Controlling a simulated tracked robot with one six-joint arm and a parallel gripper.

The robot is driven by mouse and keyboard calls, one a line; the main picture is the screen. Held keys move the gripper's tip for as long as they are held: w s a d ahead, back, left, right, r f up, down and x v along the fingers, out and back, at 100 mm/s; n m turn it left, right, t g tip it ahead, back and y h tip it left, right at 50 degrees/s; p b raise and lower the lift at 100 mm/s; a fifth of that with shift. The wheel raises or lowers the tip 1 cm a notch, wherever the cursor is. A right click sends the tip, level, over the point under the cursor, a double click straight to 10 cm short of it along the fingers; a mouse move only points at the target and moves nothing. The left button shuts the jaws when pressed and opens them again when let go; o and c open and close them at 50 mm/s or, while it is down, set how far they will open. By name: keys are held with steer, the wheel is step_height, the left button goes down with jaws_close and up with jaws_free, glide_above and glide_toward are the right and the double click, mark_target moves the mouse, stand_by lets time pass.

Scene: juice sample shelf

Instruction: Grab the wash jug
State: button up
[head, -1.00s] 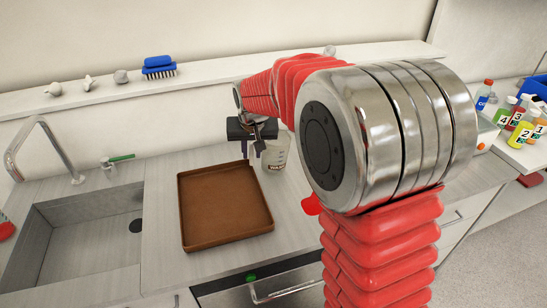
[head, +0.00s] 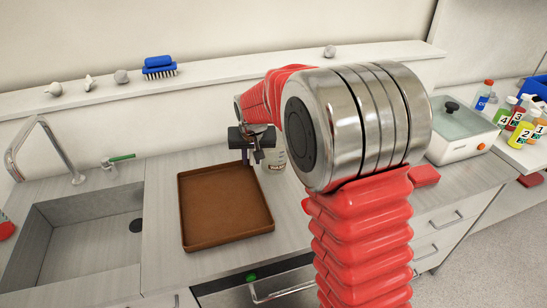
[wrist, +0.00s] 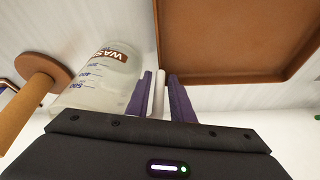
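The wash jug (head: 274,160) is a translucent, graduated jug with a brown WASH label. It stands on the counter behind the right side of the brown tray, partly hidden by my gripper and arm in the head view. In the wrist view the jug (wrist: 100,75) is close, just left of the fingers. My gripper (wrist: 162,95) has two purple fingers, which stand apart. A pale upright strip lies between them, close to the left finger; it looks like the jug's handle, but its join to the jug is not clear. My gripper also shows in the head view (head: 254,155).
The brown tray (head: 187,215) lies right of the sink (head: 60,240). A shelf behind holds a blue brush (head: 159,66) and small grey pieces. A white lidded box (head: 459,145) and several numbered bottles are at the right. A brown round-ended object (wrist: 38,82) is left of the jug.

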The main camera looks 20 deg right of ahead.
steer(key=shift+c, duration=0.5)
jaws_close()
